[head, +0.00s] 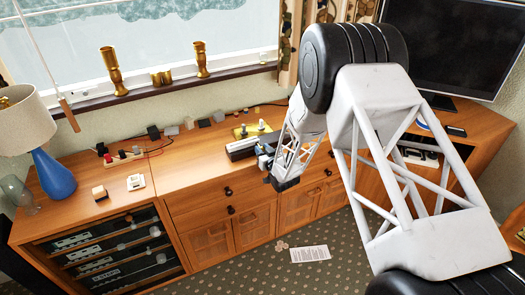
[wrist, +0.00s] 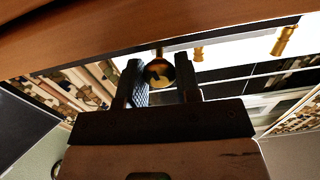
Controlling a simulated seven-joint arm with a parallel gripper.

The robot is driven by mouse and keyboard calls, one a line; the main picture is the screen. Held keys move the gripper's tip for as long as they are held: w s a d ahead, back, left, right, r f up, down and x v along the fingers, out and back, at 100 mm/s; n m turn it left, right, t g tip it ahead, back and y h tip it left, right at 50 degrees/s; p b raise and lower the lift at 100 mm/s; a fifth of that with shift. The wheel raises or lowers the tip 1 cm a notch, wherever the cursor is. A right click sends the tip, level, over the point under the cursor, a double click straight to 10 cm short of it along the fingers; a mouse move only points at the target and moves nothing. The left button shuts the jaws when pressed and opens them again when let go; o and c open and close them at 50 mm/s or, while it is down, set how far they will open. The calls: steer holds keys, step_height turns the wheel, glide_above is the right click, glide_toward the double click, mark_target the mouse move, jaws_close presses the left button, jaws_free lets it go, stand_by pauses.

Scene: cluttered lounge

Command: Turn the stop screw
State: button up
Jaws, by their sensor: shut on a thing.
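In the wrist view, a small round brass head with a dark mark, which I take for the stop screw (wrist: 159,74), sits between the two dark fingers of my gripper (wrist: 160,80). A short brass stem runs from it toward the wooden surface. My gripper is shut on it. In the head view, my gripper (head: 266,163) is at the front edge of the wooden cabinet top, beside a grey-and-white device (head: 242,149). The screw is too small or hidden to make out there.
The wooden cabinet (head: 200,185) carries a yellow-based device (head: 252,130), a red-and-black power strip (head: 122,158) and several small blocks. A blue lamp (head: 53,176) stands at the left. A monitor (head: 455,45) is at the back right. A paper sheet (head: 310,254) lies on the carpet.

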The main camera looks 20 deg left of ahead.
steer(key=shift+m, duration=0.3)
steer(key=m, duration=1)
steer(key=shift+d+m, duration=0.1)
steer(key=shift+m, duration=0.3)
steer(key=m, duration=0.5)
steer(key=shift+w+f, duration=0.1)
steer(key=m, duration=0.5)
steer(key=shift+m, duration=0.3)
steer(key=o, duration=0.9)
steer(key=shift+o, duration=0.2)
steer(key=shift+d, duration=0.1)
